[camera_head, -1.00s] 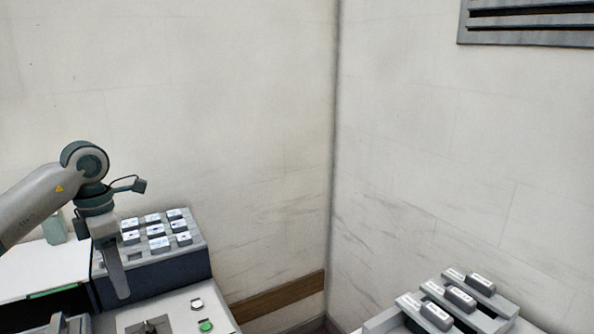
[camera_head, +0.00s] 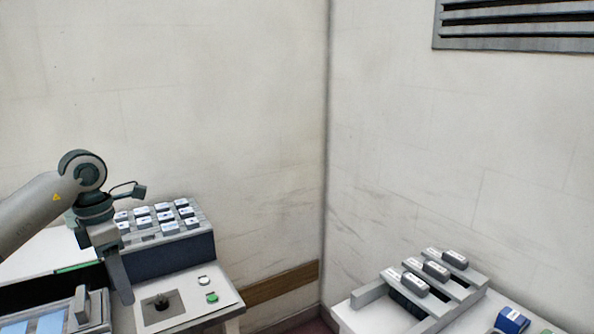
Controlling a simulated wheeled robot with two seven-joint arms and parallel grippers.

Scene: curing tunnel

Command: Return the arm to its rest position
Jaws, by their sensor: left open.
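My left arm comes in from the left edge, and its gripper (camera_head: 121,282) points down in front of the machine's dark front at the lower left. The gripper is open and nothing shows in it. It is seen side-on, so the gap between its fingers is hidden. My right gripper is not in view.
A grey-topped dark block (camera_head: 172,258) with several labelled pieces stands just right of my left gripper. A panel (camera_head: 227,297) with a green button and a dark knob (camera_head: 161,302) lies in front. A slotted rack (camera_head: 371,293) holds 3 grey pieces at right. Blue items (camera_head: 511,321) lie beside it.

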